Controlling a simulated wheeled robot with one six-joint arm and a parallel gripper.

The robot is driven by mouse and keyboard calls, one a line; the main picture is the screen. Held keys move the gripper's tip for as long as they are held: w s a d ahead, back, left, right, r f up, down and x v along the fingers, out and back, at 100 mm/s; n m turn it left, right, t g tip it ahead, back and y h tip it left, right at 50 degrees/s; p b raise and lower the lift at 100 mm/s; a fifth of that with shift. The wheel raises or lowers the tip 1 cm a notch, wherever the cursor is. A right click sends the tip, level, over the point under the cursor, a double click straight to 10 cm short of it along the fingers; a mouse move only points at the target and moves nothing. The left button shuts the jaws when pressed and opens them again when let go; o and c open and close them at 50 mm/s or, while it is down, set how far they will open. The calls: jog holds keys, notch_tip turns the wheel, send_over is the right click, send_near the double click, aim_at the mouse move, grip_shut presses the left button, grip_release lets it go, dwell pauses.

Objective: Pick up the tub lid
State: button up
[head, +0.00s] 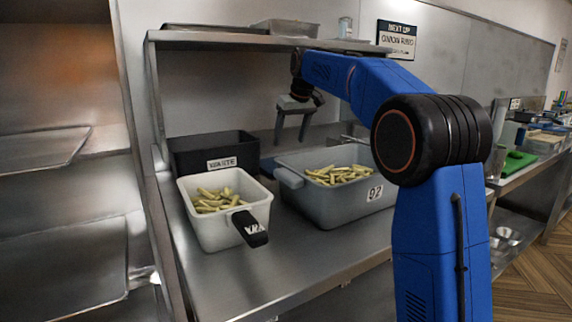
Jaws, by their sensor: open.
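My gripper (291,141) points down with its two fingers apart and nothing between them. It is above the back left part of a grey tub (335,213) on the steel counter. I cannot pick out the tub lid with certainty. My arm covers the tub's back right side.
A black "WASTE" bin (188,158) stands at the back left. A white basket (208,232) of fries with a black handle (250,229) stands before it. An overhead shelf (225,39) holds a shallow container (285,27). The counter's front (250,282) is clear.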

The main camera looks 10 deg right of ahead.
jog(key=shift+x, duration=3.45)
jog(key=shift+s+d, duration=0.15)
jog(key=c, duration=1.3)
